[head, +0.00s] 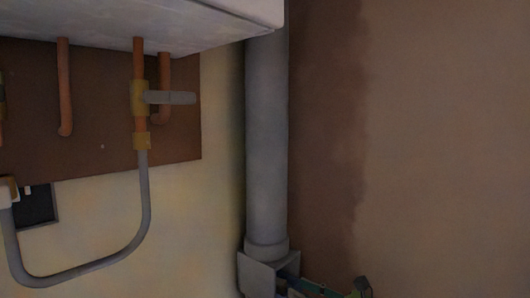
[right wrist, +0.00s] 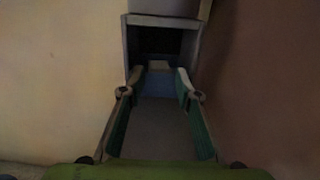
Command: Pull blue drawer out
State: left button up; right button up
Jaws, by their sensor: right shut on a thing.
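In the right wrist view, the blue drawer (right wrist: 158,84) shows low in the dark opening of a grey box-like housing (right wrist: 163,20). A small pale piece (right wrist: 158,65) is at the drawer's far edge. My right gripper (right wrist: 162,80) has one finger on each side of the blue drawer and is shut on it. In the head view, the housing (head: 257,274) stands at the bottom centre, and part of my right gripper (head: 325,290) shows just right of it at the frame's edge. The drawer cannot be made out there. My left gripper is not in view.
A thick grey vertical pipe (head: 267,140) rises from the housing. Copper pipes, a valve lever (head: 170,97) and a curved grey hose (head: 145,210) are on the left wall. A white unit (head: 150,20) hangs above. The brown wall (head: 450,140) at right is bare.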

jog(key=shift+v, duration=1.9)
jog(key=shift+b+v, duration=0.35)
jog(key=shift+v, duration=0.45)
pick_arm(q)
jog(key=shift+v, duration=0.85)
pick_arm(e)
jog(key=shift+s+d+f, duration=0.1)
jog(key=shift+s+d, duration=0.25)
jog(key=o, duration=0.8)
